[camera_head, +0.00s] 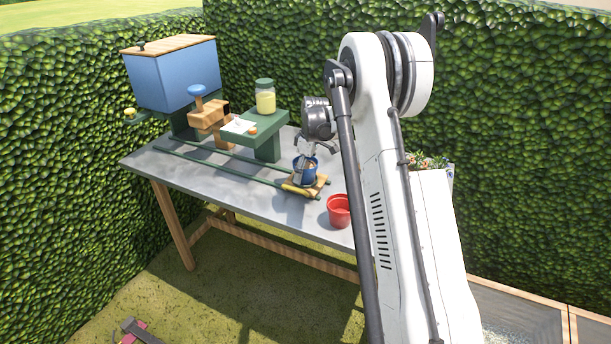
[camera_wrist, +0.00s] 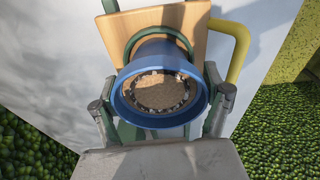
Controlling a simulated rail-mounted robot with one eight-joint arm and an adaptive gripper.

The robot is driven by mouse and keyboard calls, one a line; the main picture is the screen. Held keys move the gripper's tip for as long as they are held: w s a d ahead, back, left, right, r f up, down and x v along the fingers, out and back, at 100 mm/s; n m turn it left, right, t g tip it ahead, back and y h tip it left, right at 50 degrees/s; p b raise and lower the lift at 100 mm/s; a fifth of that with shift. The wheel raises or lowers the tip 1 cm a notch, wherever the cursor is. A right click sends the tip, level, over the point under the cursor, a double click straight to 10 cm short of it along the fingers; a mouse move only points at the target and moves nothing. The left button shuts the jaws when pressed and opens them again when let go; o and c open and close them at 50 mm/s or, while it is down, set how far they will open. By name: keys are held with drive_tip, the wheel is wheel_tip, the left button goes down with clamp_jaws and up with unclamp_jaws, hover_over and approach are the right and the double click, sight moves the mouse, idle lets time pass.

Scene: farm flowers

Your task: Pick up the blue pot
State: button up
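The blue pot (camera_head: 309,179), filled with brown soil, stands on a small wooden board (camera_head: 319,188) at the table's right part. In the wrist view the blue pot (camera_wrist: 121,104) is seen from above, with its rim between my two fingers. The wooden board (camera_wrist: 198,22) lies behind it, with a green curved bar by the pot. My gripper (camera_head: 309,160) is at the pot from above; in the wrist view my gripper's fingers (camera_wrist: 161,103) stand on either side of it. I cannot tell whether they press on the pot. The pot's underside is hidden.
A red pot (camera_head: 339,211) stands near the table's front edge. Green rails (camera_head: 225,172) run left to a blue bin (camera_head: 175,78). A green stand (camera_head: 266,140) carries a jar (camera_head: 265,97). Flowers (camera_head: 428,161) show behind my arm. The grey tabletop (camera_head: 245,197) in front of the rails is clear.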

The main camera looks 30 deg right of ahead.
drive_tip(key=c, duration=1.1)
drive_tip(key=shift+o, duration=0.2)
drive_tip(key=shift+r, duration=0.2)
